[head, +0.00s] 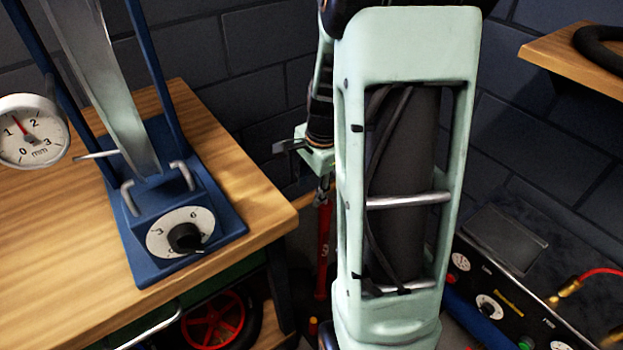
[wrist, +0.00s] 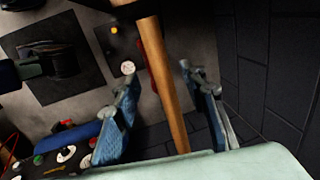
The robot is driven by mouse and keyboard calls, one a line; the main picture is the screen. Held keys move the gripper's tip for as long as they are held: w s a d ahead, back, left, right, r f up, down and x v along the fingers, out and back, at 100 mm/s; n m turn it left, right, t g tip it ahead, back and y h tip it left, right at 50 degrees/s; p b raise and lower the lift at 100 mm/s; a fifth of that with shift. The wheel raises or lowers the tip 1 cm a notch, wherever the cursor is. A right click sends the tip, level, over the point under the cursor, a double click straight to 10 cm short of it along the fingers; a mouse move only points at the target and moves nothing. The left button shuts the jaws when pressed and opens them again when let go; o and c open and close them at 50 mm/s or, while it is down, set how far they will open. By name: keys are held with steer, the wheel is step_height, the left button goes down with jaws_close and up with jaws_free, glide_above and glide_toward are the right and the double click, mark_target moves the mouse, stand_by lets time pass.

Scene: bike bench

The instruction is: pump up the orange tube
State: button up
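No orange tube can be made out in either view. My gripper (wrist: 158,72) is open in the wrist view, its blue-padded fingers apart with nothing held between them. A wooden edge (wrist: 165,85) runs through the gap in the picture; whether it is between the fingers or beyond them I cannot tell. In the head view my gripper is largely hidden behind my pale green arm. A red upright object (head: 325,245) stands behind the arm, mostly hidden. A control box (head: 490,275) with dials stands at lower right, with a red hose (head: 600,271) and brass fitting.
A wooden bench (head: 60,240) at left carries a blue stand (head: 150,265) with a numbered dial and a round mm gauge (head: 30,130). A red wheel (head: 215,320) is below it. A wooden shelf (head: 565,60) at upper right holds a black ring (head: 600,45). Dark block walls stand behind.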

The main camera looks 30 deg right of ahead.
mark_target(309, 196)
steer(key=f, duration=0.2)
steer(key=w+f+b, duration=0.1)
steer(key=f, duration=0.2)
steer(key=shift+w+f, duration=0.1)
steer(key=shift+c, duration=0.4)
jaws_close()
step_height(309, 196, up, 30)
steer(key=p, duration=2.5)
steer(key=shift+f, duration=0.25)
